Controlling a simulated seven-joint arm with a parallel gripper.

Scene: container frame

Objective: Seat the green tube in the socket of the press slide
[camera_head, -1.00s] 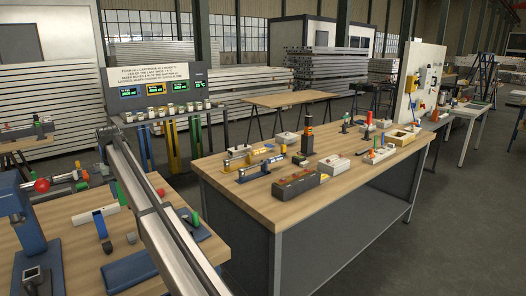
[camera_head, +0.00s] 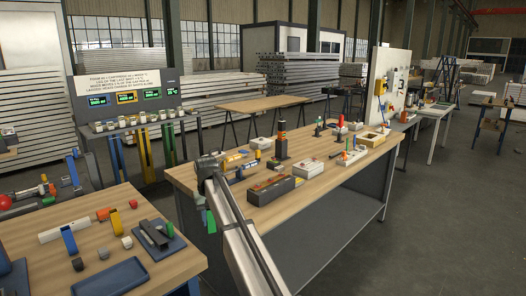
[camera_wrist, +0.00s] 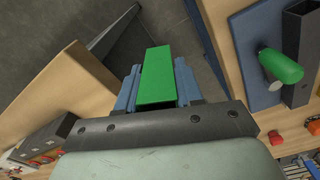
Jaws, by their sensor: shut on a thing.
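My gripper (camera_wrist: 157,82) is shut on a green square-sided tube (camera_wrist: 158,66), with a blue finger on each side of it. In the head view the green tube (camera_head: 210,222) hangs below the arm's end, over the gap between the two benches. A second green piece, round-ended, shows in the wrist view (camera_wrist: 281,66) at a blue plate (camera_wrist: 248,50) with a dark block. In the head view a blue plate (camera_head: 172,247) with a dark block lies on the near left bench. I cannot tell which part is the press slide, and I see no clear socket.
The near left bench (camera_head: 95,262) holds a white bar (camera_head: 52,236), coloured clips, small grey blocks and a blue tray (camera_head: 108,279). The long bench at centre carries a grey box (camera_head: 271,189) and several small fixtures. A dark gap lies between the benches.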

